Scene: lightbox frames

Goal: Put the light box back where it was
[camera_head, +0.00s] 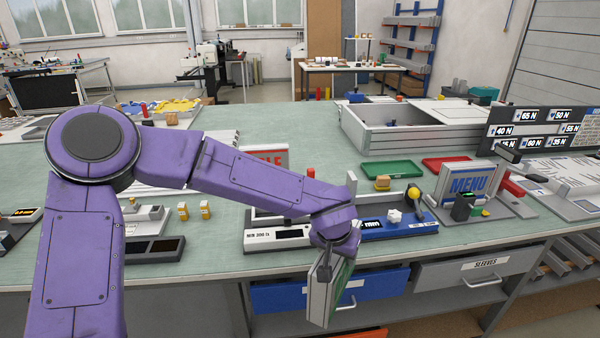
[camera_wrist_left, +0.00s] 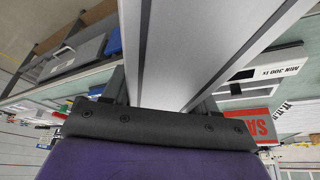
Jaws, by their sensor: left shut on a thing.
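My left gripper (camera_head: 325,262) is shut on a flat panel, the light box (camera_head: 330,297), with pale grey edges and a green face. I hold it steeply tilted in front of the table's front edge, before the blue drawer. In the left wrist view the light box (camera_wrist_left: 195,40) stretches away from the jaws as a pale slab with dark lines. Its lettering is not readable. A red sign (camera_head: 270,160) stands partly hidden behind my left arm. My right gripper is out of view.
A white device (camera_head: 278,234) and a blue tray (camera_head: 405,229) lie close behind the gripper. Green (camera_head: 393,169) and red (camera_head: 445,162) trays lie farther back. A blue drawer (camera_head: 300,292) and a grey SLEEVES drawer (camera_head: 475,268) are under the tabletop.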

